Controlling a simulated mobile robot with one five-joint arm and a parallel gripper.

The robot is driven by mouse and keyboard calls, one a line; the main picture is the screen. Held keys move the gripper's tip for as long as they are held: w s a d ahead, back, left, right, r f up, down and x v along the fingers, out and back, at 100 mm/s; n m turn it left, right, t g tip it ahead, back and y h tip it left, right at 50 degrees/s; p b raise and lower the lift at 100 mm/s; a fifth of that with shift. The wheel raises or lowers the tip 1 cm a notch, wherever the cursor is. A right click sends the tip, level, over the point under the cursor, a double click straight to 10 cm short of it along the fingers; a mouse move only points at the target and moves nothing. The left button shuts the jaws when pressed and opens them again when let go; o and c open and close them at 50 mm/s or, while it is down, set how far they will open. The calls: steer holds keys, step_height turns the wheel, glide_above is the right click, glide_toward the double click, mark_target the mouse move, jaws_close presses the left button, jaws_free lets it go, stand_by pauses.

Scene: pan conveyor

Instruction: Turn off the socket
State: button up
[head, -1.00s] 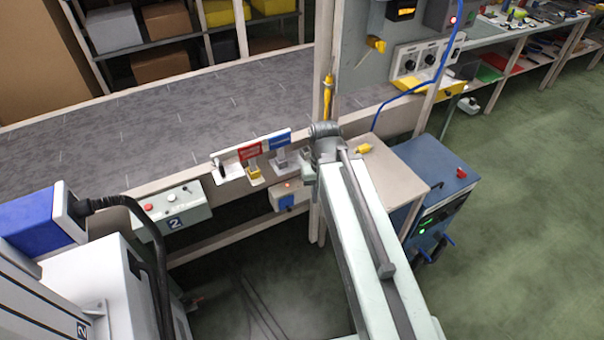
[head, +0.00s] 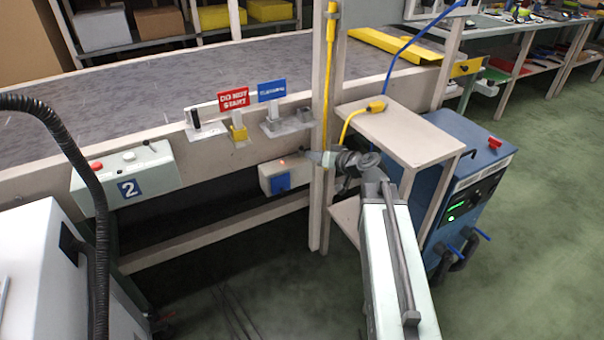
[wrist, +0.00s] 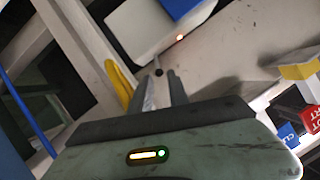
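The socket (head: 265,172) is a pale box with a blue cover (head: 281,183) and a lit red light, fixed under the conveyor's front rail. In the wrist view the socket (wrist: 150,30) is at the top, its red light glowing. A small dark knob (wrist: 158,72) shows by the socket's near edge, just beyond my fingertips. My gripper (head: 318,157) is at the post just right of the socket. In the wrist view my gripper (wrist: 160,80) has its two fingers a little apart, with nothing visible held between them. Whether a fingertip touches the knob, I cannot tell.
A wooden post (head: 324,110) with a yellow cable (head: 330,70) stands beside my gripper. A small table (head: 410,135) and blue machine (head: 480,170) are to the right. Red (head: 233,99) and blue (head: 271,90) signs stand above the rail. Control box 2 (head: 128,175) is at left.

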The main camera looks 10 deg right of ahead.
mark_target(301, 150)
steer(key=b+x, duration=0.1)
steer(key=x, duration=0.4)
steer(key=b+x, duration=0.1)
steer(key=x, duration=0.2)
steer(key=shift+w+d+b, duration=0.2)
steer(key=shift+d+b, duration=0.1)
steer(key=shift+d, duration=0.05)
steer(key=shift+r, duration=0.1)
jaws_close()
